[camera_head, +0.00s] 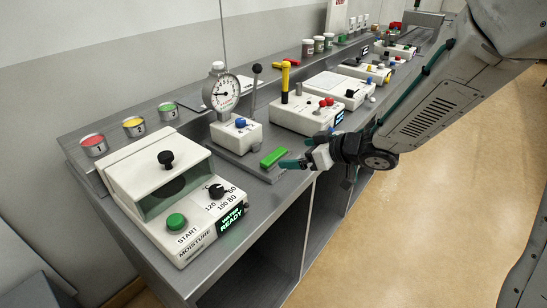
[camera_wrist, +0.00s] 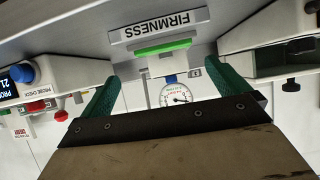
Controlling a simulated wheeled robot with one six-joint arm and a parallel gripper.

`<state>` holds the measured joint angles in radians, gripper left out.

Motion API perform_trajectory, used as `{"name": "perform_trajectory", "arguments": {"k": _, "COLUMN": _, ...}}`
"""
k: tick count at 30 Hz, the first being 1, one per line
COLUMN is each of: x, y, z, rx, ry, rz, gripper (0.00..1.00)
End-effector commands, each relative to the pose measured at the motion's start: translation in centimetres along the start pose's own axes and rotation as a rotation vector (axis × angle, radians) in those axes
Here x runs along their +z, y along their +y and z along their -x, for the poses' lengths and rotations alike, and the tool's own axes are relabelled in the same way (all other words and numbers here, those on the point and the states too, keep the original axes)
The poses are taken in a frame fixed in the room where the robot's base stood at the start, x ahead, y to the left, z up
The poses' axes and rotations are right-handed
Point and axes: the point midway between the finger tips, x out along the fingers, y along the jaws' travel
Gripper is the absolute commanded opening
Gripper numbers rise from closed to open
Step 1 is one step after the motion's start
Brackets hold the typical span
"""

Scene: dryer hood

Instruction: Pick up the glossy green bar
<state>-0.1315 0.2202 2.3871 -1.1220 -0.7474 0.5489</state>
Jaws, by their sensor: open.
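The glossy green bar (camera_head: 273,157) lies on the grey plate at the foot of the dial-gauge stand (camera_head: 237,132), close to the counter's front edge. In the wrist view the green bar (camera_wrist: 162,47) appears across the space ahead of the fingers, above the gauge in the picture. My gripper (camera_head: 296,160) is at the counter's front edge, just right of the bar. In the wrist view my gripper (camera_wrist: 158,76) has its two teal fingers wide apart, with nothing between them. The bar lies beyond the fingertips.
A white moisture meter (camera_head: 170,190) with a green button stands left of the bar. A white box with a yellow-handled post (camera_head: 285,85) stands to the right. Jars and more instruments line the counter behind. Open floor (camera_head: 430,190) lies in front of the counter.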

Motion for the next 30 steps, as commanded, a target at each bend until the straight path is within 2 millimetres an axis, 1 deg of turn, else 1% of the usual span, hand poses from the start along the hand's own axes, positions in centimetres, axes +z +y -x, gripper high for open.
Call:
{"name": "perform_trajectory", "arguments": {"k": 1, "x": 0.1, "y": -0.2, "z": -0.6, "rx": -0.009, "ry": 0.002, "rz": -0.001, "gripper": 1.00}}
{"name": "perform_trajectory", "arguments": {"k": 8, "x": 0.2, "y": -0.3, "z": -3.2, "rx": -0.008, "ry": 0.001, "rz": -0.002, "gripper": 1.00}}
{"name": "perform_trajectory", "arguments": {"k": 15, "x": 0.2, "y": -0.5, "z": -6.7, "rx": -0.006, "ry": 0.002, "rz": 0.001, "gripper": 1.00}}
{"name": "perform_trajectory", "arguments": {"k": 19, "x": 0.3, "y": -0.5, "z": -7.4, "rx": -0.004, "ry": 0.002, "rz": -0.001, "gripper": 1.00}}
{"name": "perform_trajectory", "arguments": {"k": 25, "x": 0.2, "y": -0.5, "z": -7.4, "rx": -0.003, "ry": 0.002, "rz": -0.001, "gripper": 1.00}}
{"name": "perform_trajectory", "arguments": {"k": 26, "x": 0.2, "y": -0.5, "z": -7.4, "rx": -0.003, "ry": 0.002, "rz": -0.001, "gripper": 0.94}}
{"name": "perform_trajectory", "arguments": {"k": 27, "x": 0.2, "y": -0.5, "z": -7.4, "rx": -0.003, "ry": 0.002, "rz": -0.001, "gripper": 0.83}}
{"name": "perform_trajectory", "arguments": {"k": 29, "x": 0.2, "y": -0.5, "z": -7.4, "rx": -0.003, "ry": 0.002, "rz": -0.001, "gripper": 0.67}}
{"name": "perform_trajectory", "arguments": {"k": 30, "x": 0.2, "y": -0.5, "z": -7.4, "rx": -0.003, "ry": 0.002, "rz": 0.000, "gripper": 0.65}}
